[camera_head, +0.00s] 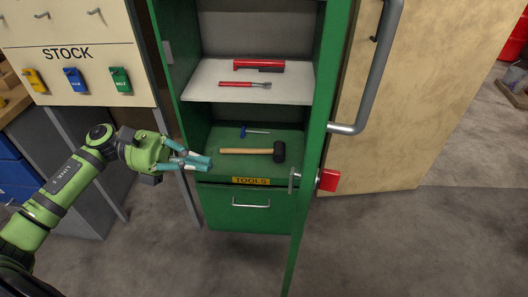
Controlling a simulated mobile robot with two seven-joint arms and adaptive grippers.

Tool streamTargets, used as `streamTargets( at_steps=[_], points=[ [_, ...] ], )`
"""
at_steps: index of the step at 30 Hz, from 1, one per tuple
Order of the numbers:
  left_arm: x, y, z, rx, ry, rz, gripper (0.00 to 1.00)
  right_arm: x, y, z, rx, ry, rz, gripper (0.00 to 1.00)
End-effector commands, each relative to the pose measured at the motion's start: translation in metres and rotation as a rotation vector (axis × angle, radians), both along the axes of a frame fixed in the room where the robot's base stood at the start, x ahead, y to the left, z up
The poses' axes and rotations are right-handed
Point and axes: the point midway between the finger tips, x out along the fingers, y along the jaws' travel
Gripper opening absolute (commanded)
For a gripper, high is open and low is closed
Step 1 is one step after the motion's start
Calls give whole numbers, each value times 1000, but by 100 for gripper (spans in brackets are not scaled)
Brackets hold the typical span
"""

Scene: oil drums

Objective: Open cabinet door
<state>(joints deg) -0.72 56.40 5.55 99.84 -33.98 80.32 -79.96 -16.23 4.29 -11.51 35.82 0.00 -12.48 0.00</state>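The green cabinet (204,111) stands in the middle with its front open. Its green door (312,150) is swung out toward me and shows nearly edge-on along the cabinet's right side. A grey handle (293,180) is on the door's left face, and a red piece (328,180) sticks out on its right face. My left gripper (206,162), with teal fingers, is in front of the cabinet's left edge, apart from the door. Its fingertips look closed together with nothing between them. My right gripper is not in view.
Inside are red tools (259,65) on a shelf (210,82), and a hammer (250,151) and screwdriver (255,131) lower down. A drawer (235,215) marked TOOLS sits below. A stock board (75,50) is left. A tan panel with a large grey handle (378,75) stands right. The front floor is clear.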

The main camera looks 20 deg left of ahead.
Motion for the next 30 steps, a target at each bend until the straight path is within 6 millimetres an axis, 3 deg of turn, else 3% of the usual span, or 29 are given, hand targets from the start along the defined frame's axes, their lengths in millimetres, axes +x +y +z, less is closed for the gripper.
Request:
streamTargets(
  at_steps=[5, 12, 21, 30],
  points=[
    [-3, -14, 4, 9, -15, -17, 0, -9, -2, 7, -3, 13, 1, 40],
    [1, -61, 8, 5, -15, -16, 0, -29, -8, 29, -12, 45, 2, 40],
    [5, -119, 7, 4, -12, -13, 0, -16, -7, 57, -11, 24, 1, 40],
    [7, -140, 2, 6, -12, -11, 0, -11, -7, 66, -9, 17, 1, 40]
  ],
)
